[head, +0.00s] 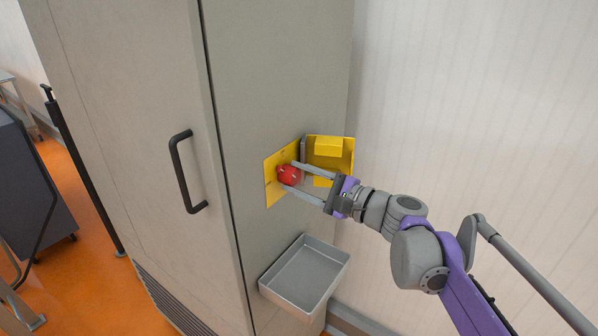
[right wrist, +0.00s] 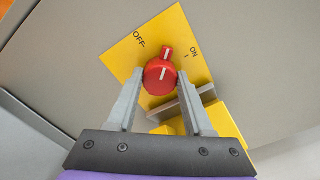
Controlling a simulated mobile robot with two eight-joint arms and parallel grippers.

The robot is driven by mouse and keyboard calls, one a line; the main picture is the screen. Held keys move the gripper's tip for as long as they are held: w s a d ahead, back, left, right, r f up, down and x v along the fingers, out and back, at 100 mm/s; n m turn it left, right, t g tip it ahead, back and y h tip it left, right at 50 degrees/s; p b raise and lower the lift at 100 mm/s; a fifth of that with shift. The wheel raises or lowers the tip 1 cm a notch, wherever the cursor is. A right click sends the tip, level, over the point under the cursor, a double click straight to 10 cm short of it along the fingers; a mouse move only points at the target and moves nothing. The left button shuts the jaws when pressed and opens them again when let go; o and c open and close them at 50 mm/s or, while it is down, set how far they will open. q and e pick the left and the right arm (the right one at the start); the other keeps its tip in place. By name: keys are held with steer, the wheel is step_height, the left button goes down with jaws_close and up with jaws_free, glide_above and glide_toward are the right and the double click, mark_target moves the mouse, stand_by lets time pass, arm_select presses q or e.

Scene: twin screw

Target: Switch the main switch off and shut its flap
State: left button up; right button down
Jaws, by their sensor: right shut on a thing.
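The main switch is a red knob (head: 289,175) on a yellow plate (head: 271,188) on the side of the grey cabinet. In the right wrist view the knob (right wrist: 160,76) has a white-marked pointer standing between OFF and ON on the plate (right wrist: 125,65), roughly midway. My right gripper (head: 292,178) is shut on the knob, one finger on each side; its fingertips also show in the right wrist view (right wrist: 160,84). The yellow flap (head: 328,147) stands open to the right of the plate, and part of it shows in the right wrist view (right wrist: 231,122). My left gripper is out of view.
An empty metal tray (head: 305,275) juts from the cabinet below the switch. A black door handle (head: 182,172) is on the cabinet front. The pale wall (head: 470,100) is to the right. A dark cart (head: 32,185) stands at the far left on the orange floor.

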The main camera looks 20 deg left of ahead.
steer(key=n+p, duration=0.2)
steer(key=n, duration=0.3)
steer(key=shift+r+n+p, duration=0.1)
steer(key=shift+n+p, duration=0.2)
steer(key=shift+p, duration=0.05)
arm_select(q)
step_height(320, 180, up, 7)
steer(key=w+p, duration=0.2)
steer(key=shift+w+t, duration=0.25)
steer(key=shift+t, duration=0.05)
arm_select(e)
steer(key=shift+n, duration=1.9)
steer(key=shift+c, duration=1.5)
jaws_free()
steer(key=shift+d, duration=0.1)
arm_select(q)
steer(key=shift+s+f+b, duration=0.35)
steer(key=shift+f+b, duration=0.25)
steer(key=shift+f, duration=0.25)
arm_select(e)
steer(key=v, duration=1)
steer(key=shift+d, duration=0.3)
